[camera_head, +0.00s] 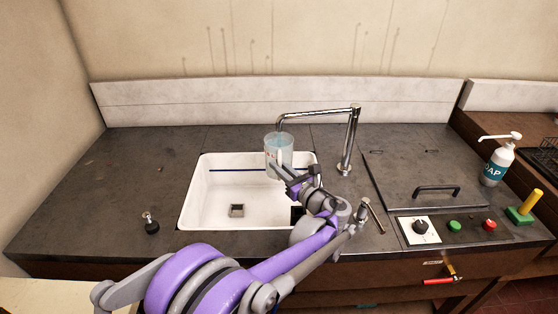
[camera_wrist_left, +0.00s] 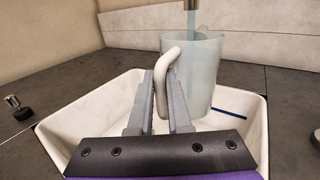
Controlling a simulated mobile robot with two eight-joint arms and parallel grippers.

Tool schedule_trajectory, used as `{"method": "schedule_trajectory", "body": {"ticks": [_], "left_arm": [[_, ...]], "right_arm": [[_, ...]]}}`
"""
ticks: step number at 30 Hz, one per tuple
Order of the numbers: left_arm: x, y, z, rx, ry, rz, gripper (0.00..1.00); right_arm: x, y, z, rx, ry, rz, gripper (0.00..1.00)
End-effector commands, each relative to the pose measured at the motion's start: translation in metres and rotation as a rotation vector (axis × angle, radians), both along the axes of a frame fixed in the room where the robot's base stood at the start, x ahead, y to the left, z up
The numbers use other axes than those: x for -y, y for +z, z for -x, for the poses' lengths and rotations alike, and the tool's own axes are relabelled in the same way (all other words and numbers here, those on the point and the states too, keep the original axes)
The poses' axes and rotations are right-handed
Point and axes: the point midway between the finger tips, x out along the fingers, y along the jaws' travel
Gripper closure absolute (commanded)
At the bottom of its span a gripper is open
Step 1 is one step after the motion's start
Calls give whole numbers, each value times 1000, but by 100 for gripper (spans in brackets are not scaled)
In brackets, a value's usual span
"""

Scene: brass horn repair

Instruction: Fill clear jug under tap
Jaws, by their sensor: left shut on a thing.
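The clear jug (camera_head: 278,152) is upright over the back of the white sink, directly under the spout of the chrome tap (camera_head: 350,135). In the left wrist view the jug (camera_wrist_left: 208,75) stands beyond the fingers, with the spout end (camera_wrist_left: 191,4) above its open top. A pale blue stream (camera_wrist_left: 191,24) runs from the spout into the jug. The water level inside is hard to make out. My left gripper (camera_head: 291,182) is shut on the jug's pale handle (camera_wrist_left: 164,75). My right gripper is not in view.
The white sink (camera_head: 192,205) has a square drain (camera_head: 237,210). A dark stopper-like piece (camera_head: 151,224) stands left of it. A metal lever (camera_head: 374,215) is right of my wrist. A soap bottle (camera_head: 497,162) and coloured buttons (camera_head: 454,226) are at the right. The left counter is mostly clear.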

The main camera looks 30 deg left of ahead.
Motion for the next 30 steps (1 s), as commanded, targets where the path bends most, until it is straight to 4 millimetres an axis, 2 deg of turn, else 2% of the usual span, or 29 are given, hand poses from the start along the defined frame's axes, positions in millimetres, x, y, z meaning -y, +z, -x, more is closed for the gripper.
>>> {"method": "schedule_trajectory", "body": {"ticks": [30], "left_arm": [[39, 7, 63, 1, -1, -3, 100]], "right_arm": [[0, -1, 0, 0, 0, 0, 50]]}}
